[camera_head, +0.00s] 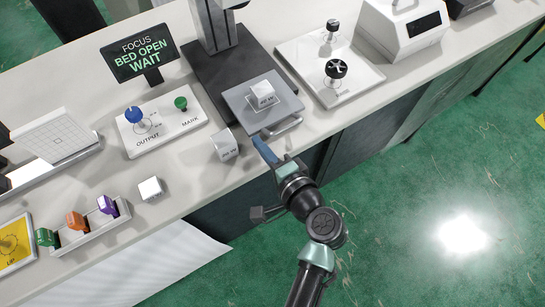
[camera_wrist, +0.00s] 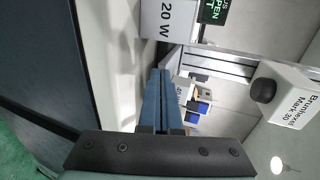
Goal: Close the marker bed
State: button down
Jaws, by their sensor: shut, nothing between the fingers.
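The marker bed (camera_head: 246,117) is a grey plate sticking out toward the front of the dark marker base, with a bar handle (camera_head: 284,127) along its front edge. A white cube (camera_head: 262,95) with dark print sits on it. The sign (camera_head: 140,55) reads "FOCUS BED OPEN WAIT". My gripper (camera_head: 259,142) has its blue fingers shut and empty, just in front of the bed near the left end of the handle. I cannot tell whether they touch it. In the wrist view the closed fingers (camera_wrist: 160,75) point toward the machine.
A white plate with black knobs (camera_head: 330,85) lies right of the bed. Open floor lies in front.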

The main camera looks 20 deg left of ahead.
aim_at(245, 124)
jog(key=shift+w+a, duration=0.3)
jog(key=shift+a, duration=0.05)
jog(key=w+a, duration=0.1)
jog(key=a, duration=0.1)
jog(key=w+a, duration=0.2)
jog(key=shift+d, duration=0.1)
dwell(0.4)
